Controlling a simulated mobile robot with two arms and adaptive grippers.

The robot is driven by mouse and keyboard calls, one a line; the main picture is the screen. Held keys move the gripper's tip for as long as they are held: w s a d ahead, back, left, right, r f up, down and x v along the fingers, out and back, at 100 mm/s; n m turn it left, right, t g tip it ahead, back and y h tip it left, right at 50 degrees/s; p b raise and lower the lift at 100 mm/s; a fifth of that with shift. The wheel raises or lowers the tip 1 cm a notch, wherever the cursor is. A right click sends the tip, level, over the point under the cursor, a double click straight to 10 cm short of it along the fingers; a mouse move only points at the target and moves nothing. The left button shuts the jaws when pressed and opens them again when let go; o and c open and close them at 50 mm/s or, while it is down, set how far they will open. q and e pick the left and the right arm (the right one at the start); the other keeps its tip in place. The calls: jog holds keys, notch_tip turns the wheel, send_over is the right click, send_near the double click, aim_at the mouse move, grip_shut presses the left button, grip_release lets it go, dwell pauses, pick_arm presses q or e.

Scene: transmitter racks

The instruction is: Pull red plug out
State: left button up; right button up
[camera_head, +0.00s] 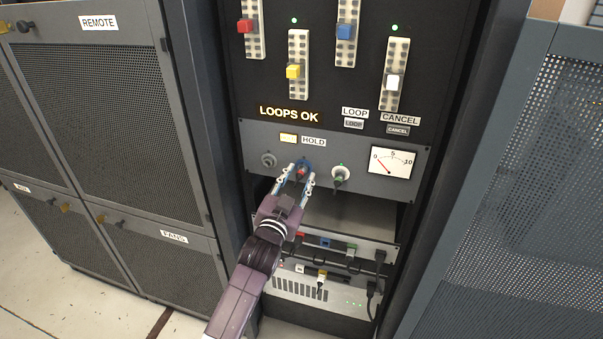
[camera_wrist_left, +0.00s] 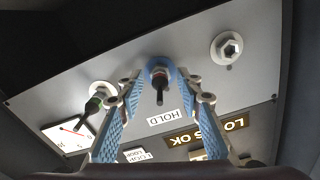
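A small plug with a red part (camera_head: 302,173) sits in the blue-ringed socket, the middle one of three on the grey panel. In the left wrist view the plug (camera_wrist_left: 160,78) looks dark with a reddish base and points out of the blue ring (camera_wrist_left: 153,66). My left gripper (camera_head: 297,174) is open, with one finger on each side of this plug. In the left wrist view its blue padded fingers (camera_wrist_left: 162,92) stand apart with the plug between them, and no grip on it shows. My right gripper is not in view.
A green plug (camera_head: 340,176) sits in the white socket to the right; the grey left socket (camera_head: 268,159) looks empty. A dial meter (camera_head: 391,161) is further right. Below, a lower panel (camera_head: 341,246) holds red, blue and green connectors. Mesh cabinets (camera_head: 110,120) flank the rack.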

aim_at(298, 179)
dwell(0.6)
pick_arm(q)
grip_shut()
jog(key=shift+s+p, duration=0.15)
jog(key=shift+p, duration=0.15)
jog(key=shift+p+v, duration=1)
jog(key=shift+v, duration=0.4)
jog(key=shift+p+v, duration=0.8)
jog(key=shift+v, duration=0.7)
